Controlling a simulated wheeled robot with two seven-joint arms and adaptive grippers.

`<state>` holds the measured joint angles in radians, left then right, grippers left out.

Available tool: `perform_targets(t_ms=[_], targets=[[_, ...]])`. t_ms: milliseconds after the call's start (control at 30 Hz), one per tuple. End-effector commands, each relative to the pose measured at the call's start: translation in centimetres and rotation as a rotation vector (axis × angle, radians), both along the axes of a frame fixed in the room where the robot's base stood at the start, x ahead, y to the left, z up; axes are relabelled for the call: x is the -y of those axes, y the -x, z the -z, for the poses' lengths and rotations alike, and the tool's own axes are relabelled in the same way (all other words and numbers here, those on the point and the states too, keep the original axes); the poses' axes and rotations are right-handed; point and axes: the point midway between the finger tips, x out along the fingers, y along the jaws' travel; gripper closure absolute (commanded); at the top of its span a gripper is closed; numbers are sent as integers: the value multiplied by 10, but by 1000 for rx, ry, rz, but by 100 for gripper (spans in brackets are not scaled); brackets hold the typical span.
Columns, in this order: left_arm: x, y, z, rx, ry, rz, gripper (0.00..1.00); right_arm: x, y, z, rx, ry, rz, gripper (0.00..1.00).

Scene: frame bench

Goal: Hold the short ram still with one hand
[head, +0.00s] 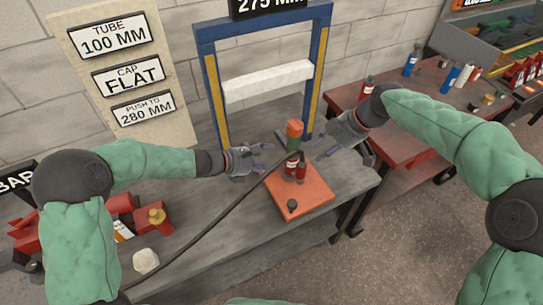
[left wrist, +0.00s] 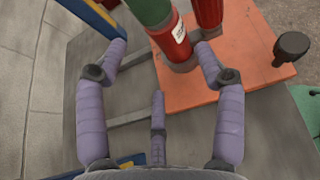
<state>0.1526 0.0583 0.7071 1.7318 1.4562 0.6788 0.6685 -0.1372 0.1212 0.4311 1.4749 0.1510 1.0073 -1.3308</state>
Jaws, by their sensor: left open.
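The short red ram with a white label (head: 291,168) stands upright on an orange plate (head: 312,200). A green tube with an orange cap (head: 295,128) rises above it. The ram (left wrist: 175,42) also shows in the left wrist view, with the green tube above it. A second red cylinder (head: 301,172) stands close beside it. My left gripper (head: 264,160) is open, left of the ram. In the left wrist view its fingers (left wrist: 162,52) are spread, with the ram just beyond the tips, apparently not gripped. My right gripper (head: 318,146) looks open and empty, right of the tube.
A blue and yellow frame (head: 211,82) with a white crossbeam (head: 268,83) stands behind the plate. A black knob (head: 292,206) is on the plate's front. A black hose (head: 222,213) crosses the grey bench. A red table (head: 405,115) is at right.

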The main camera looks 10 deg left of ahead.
Motion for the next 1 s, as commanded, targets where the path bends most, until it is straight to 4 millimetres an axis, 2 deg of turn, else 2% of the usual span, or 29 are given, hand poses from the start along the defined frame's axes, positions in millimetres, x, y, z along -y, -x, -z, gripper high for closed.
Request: perform_targets(t_ms=[200, 433, 900, 1000], targets=[[29, -19, 17, -1, 1, 3, 31, 0, 0, 0, 0, 0, 2, 61], [50, -33, 29, 0, 0, 1, 31, 0, 0, 0, 0, 0, 2, 61], [57, -38, 33, 0, 0, 0, 31, 0, 0, 0, -1, 0, 3, 61], [57, -38, 33, 0, 0, 0, 59, 0, 0, 0, -1, 0, 3, 61]])
